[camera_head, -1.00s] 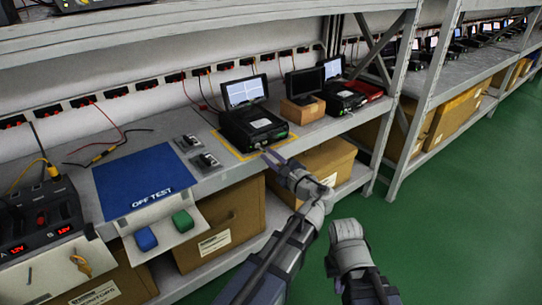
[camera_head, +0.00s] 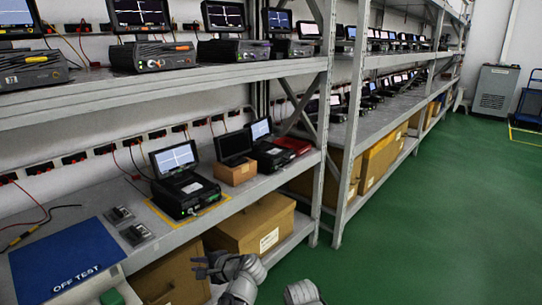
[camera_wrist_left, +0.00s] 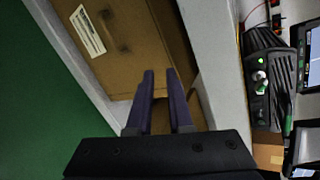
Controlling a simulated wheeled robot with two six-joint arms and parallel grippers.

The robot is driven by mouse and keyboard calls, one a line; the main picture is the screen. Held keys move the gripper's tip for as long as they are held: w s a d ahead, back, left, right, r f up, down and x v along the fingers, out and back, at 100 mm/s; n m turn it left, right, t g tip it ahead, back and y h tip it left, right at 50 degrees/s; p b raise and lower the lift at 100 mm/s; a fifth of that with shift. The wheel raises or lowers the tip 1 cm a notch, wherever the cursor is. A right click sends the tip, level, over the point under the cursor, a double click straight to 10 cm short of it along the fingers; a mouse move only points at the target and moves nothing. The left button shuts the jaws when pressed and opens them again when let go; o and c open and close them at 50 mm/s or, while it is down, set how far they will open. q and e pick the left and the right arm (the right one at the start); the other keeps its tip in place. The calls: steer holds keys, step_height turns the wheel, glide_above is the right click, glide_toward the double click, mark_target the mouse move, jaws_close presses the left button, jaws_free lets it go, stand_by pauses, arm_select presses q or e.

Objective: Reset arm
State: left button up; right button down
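My left gripper (camera_head: 200,266) is low in the head view, in front of the lower shelf and its cardboard boxes. In the left wrist view its two dark fingers (camera_wrist_left: 159,76) stand apart with a gap between them and nothing held. The left gripper is below the shelf edge, clear of the black device with a raised screen (camera_head: 184,195), which sits in a yellow-outlined spot. That device's front shows at the right of the left wrist view (camera_wrist_left: 264,85). A part of my right arm shows at the bottom edge of the head view; its fingers do not show.
A blue OFF TEST mat (camera_head: 70,258) lies on the shelf at left. Cardboard boxes (camera_head: 250,226) fill the lower shelf close to my left gripper. A grey rack post (camera_head: 350,160) stands further right. The green floor (camera_head: 430,220) at right is open.

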arm_select(q)
steer(key=s+d+f+n+g+h, duration=0.6)
steer(key=s+d+f+n+h, duration=0.2)
steer(key=s+f+n+h, duration=0.3)
steer(key=s+d+r+m+y+p, duration=0.1)
steer(key=s+d+r+m+p, duration=0.4)
steer(key=d, duration=0.6)
step_height(320, 180, up, 38)
steer(key=s+p, duration=0.1)
steer(key=p, duration=3.7)
steer(key=shift+f+n+g+p, duration=0.15)
steer(key=shift+n+g+p, duration=0.15)
